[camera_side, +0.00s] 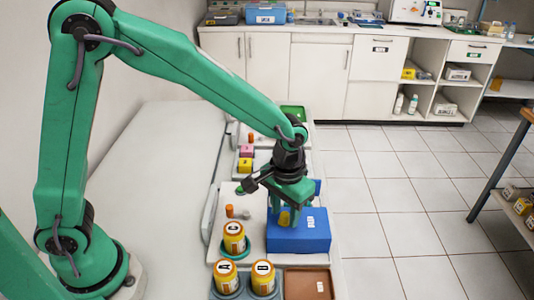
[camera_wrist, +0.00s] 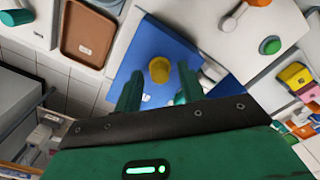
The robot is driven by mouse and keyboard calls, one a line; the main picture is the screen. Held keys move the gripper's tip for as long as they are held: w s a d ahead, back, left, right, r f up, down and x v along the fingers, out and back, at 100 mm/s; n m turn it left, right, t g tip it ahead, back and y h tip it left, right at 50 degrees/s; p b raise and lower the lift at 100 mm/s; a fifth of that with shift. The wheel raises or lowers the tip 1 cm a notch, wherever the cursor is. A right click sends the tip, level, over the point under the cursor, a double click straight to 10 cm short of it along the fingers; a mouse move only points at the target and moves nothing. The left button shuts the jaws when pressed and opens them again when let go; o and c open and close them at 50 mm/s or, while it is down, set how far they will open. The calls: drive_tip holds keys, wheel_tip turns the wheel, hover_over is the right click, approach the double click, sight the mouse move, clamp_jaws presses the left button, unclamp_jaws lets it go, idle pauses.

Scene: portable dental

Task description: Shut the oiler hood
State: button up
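A blue box (camera_side: 305,240) with a small white label on its front sits on the white worktop; I take it to be the oiler, its label too small to read. A yellow knob (camera_wrist: 159,70) stands on its blue top face, and shows in the side view (camera_side: 284,218) too. My gripper (camera_side: 291,222) points down over the box. In the wrist view my gripper's fingers (camera_wrist: 159,82) are apart, one on each side of the knob, with blue showing between. I cannot tell whether they touch the box, or how far the hood is open.
Yellow jars marked C (camera_side: 234,238), A (camera_side: 226,277) and B (camera_side: 263,278) stand left and in front of the box. A brown tray (camera_side: 296,285) lies in front. An orange-topped lever (camera_side: 229,211) and a green button (camera_wrist: 270,46) are nearby. Small coloured blocks (camera_side: 246,151) lie behind.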

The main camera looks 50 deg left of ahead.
clamp_jaws()
drive_tip(key=w+a, duration=0.6)
drive_tip(key=w, duration=0.1)
drive_tip(key=shift+a, duration=0.4)
drive_tip(key=shift+o, duration=0.5)
unclamp_jaws()
drive_tip(key=shift+o, duration=0.2)
drive_tip(key=shift+s, duration=0.1)
drive_tip(key=shift+r, duration=0.15)
